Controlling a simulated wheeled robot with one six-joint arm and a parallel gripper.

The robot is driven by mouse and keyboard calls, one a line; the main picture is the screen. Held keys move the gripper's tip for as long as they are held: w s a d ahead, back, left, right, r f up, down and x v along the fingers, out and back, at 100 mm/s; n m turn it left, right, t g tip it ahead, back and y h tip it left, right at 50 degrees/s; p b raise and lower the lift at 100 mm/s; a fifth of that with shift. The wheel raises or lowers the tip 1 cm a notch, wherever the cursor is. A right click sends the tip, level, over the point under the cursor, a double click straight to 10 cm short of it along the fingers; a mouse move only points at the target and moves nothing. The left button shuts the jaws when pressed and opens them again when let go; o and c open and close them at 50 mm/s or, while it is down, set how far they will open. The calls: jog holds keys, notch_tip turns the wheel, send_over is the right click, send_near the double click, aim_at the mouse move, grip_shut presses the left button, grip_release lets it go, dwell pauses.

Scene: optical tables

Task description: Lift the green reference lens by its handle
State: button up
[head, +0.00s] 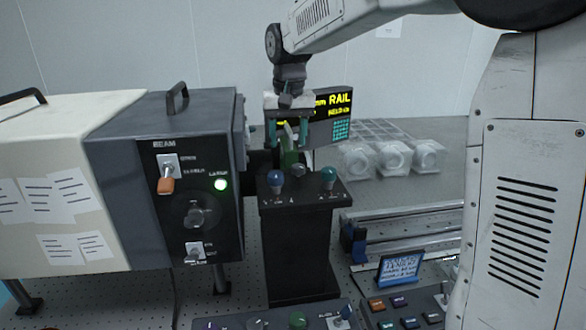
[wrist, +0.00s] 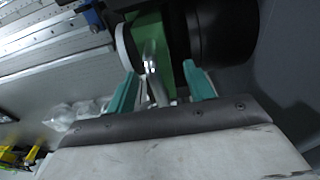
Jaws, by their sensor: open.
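The green reference lens (wrist: 150,30) shows as a green block at the top of the wrist view, with a shiny metal handle (wrist: 152,62) standing out from it. My gripper (wrist: 158,74) is open, with one teal finger on each side of the handle. I see a gap between the handle and each finger. The lower part of the lens is hidden there by the pedestal.
A black cylinder (wrist: 222,28) is close beside the right finger, and a pale disc (wrist: 125,46) is close on the left. The BEAM box (head: 190,190) stands left. The knobbed black pedestal (head: 300,235) is in front. Clear round parts (head: 390,158) lie to the right.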

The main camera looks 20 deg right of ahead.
jog(key=shift+f, duration=0.15)
grip_shut()
